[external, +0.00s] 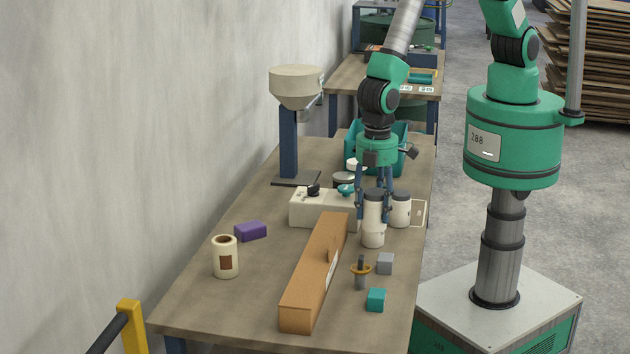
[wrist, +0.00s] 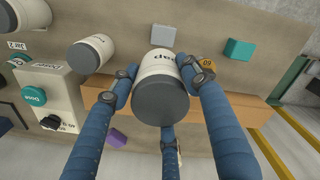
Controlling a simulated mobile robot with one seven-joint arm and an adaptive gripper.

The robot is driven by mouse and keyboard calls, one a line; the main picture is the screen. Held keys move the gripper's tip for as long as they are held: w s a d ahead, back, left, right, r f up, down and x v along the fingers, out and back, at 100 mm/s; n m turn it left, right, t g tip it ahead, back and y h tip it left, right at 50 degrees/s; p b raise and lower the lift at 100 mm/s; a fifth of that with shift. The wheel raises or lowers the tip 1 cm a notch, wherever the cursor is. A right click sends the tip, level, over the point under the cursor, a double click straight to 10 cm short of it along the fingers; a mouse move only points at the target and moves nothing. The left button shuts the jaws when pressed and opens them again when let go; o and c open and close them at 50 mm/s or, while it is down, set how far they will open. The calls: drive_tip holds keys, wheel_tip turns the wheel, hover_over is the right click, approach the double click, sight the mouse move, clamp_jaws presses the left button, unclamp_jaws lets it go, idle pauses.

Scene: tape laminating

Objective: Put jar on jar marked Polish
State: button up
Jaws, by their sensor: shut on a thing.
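My gripper (external: 373,216) is shut on a white jar with a dark grey lid (external: 374,197), upright over the table's right side. In the wrist view its fingers (wrist: 160,80) close around this jar (wrist: 160,102), whose partly hidden label ends in "oap". Below it in the external view is another white section with a grey band (external: 373,239), seemingly a second jar; I cannot tell whether they touch. No Polish marking is readable.
A cream control box (external: 308,211) with knobs stands left of the jars. A long cardboard box (external: 312,280) lies in front.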

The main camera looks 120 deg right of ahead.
drive_tip(key=s+d+r+p, duration=0.1)
drive_tip(key=s+d, duration=0.3)
drive_tip(key=s, duration=0.4)
drive_tip(key=s+d+r+m+p, duration=0.1)
drive_tip(key=s+d, duration=0.3)
drive_tip(key=s, duration=0.4)
drive_tip(key=s+d+r+p, duration=0.1)
drive_tip(key=s+d, duration=0.3)
drive_tip(key=s, duration=0.4)
drive_tip(key=shift+s+r+p, duration=0.3)
drive_tip(key=shift+s+p, duration=0.05)
drive_tip(key=shift+p, duration=0.2)
drive_tip(key=shift+w, duration=0.15)
drive_tip(key=w, duration=0.5)
drive_tip(key=w+f+p, duration=0.1)
drive_tip(key=w, duration=0.4)
drive_tip(key=w+a, duration=0.1)
drive_tip(key=w, duration=0.4)
drive_tip(key=shift+w+f, duration=0.25)
drive_tip(key=shift+w, duration=0.15)
drive_tip(key=shift+f+p, duration=0.3)
drive_tip(key=shift+f, duration=1.45)
drive_tip(key=shift+f, duration=0.1)
